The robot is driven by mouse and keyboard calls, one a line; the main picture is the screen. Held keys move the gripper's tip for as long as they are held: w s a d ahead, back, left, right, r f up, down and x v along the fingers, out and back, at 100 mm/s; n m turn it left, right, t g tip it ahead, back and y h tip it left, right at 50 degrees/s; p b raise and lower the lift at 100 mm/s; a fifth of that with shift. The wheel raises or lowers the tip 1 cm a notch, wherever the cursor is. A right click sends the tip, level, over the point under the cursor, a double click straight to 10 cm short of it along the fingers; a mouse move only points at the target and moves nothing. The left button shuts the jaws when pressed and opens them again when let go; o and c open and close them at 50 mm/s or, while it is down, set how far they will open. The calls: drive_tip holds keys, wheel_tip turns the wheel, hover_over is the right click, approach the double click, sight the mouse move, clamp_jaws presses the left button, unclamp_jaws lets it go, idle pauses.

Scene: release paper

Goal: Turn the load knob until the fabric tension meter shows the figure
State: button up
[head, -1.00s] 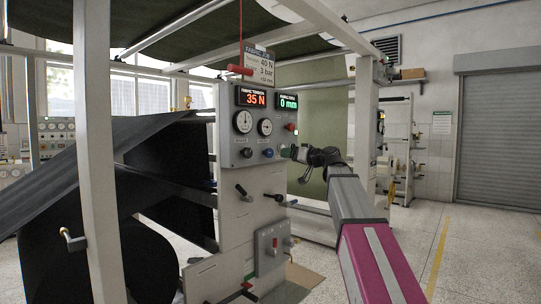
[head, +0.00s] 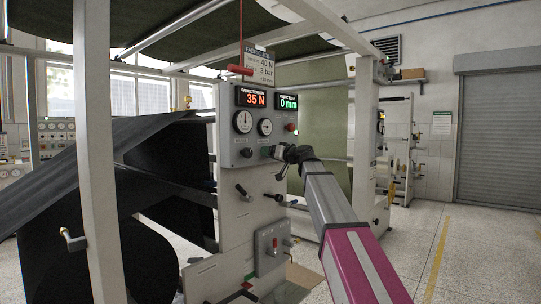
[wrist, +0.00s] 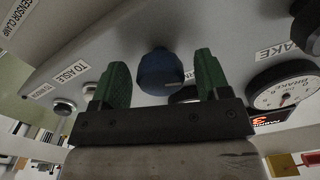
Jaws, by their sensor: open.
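The fabric tension meter (head: 251,98) reads 35 N in orange digits in the head view. The card (head: 260,66) above the panel shows a tension of 40 N and 3 bar. A blue knob (wrist: 161,72) sits between my two green fingers in the wrist view, with a gap visible on either side. Its label cannot be read, so I cannot confirm it is the load knob. My gripper (wrist: 162,63) is open around it at the panel's lower right. In the head view, my gripper (head: 274,152) partly hides the blue knob.
A black knob (head: 246,152) sits to the left on the same panel, below two round gauges. A second display (head: 288,102) reads 0 mm. A red button (head: 290,127) is above my gripper. A lever (head: 241,190) juts out below the panel. Black fabric hangs at left.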

drive_tip(key=c, duration=0.9)
drive_tip(key=shift+m, duration=1.1)
drive_tip(key=shift+c, duration=0.2)
drive_tip(key=o, duration=0.9)
drive_tip(key=shift+o, duration=0.2)
drive_tip(key=v, duration=1.1)
